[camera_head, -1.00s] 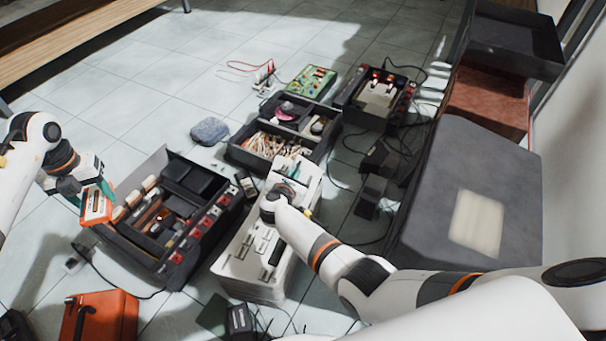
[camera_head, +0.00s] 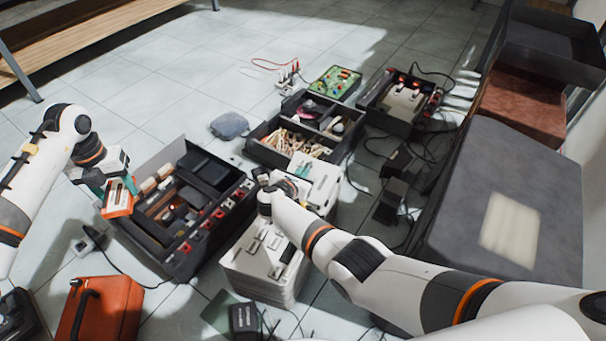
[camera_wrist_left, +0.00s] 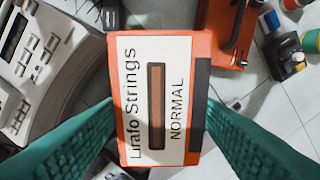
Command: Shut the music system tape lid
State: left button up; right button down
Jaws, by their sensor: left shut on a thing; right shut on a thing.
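A white machine with buttons (camera_head: 262,250), apparently the music system, stands in the middle of the head view. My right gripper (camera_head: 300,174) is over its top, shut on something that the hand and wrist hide. I cannot make out the tape lid or how far it is open. My left gripper (camera_head: 112,186) is shut on an orange cassette (camera_head: 118,203), held up left of the machine. In the left wrist view the cassette (camera_wrist_left: 158,98) has a white label reading "Lirafo Strings NORMAL" and lies between the teal fingers (camera_wrist_left: 155,140).
A black open case (camera_head: 150,240) with parts and red switches lies between the cassette and the machine. Another open box (camera_head: 265,155), a green circuit board (camera_head: 335,82) and loose cables lie behind. An orange case (camera_head: 115,300) is at front left. Free tiles lie at the back left.

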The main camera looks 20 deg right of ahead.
jog(key=shift+w+a, duration=0.1)
jog(key=shift+a, duration=0.05)
pick_arm(q)
jog(key=shift+w+a+f, duration=0.1)
jog(key=shift+a+f, duration=0.05)
pick_arm(e)
jog(key=c, duration=1.5)
grip_release()
jog(key=shift+w+a+f, duration=0.1)
jog(key=shift+f, duration=0.05)
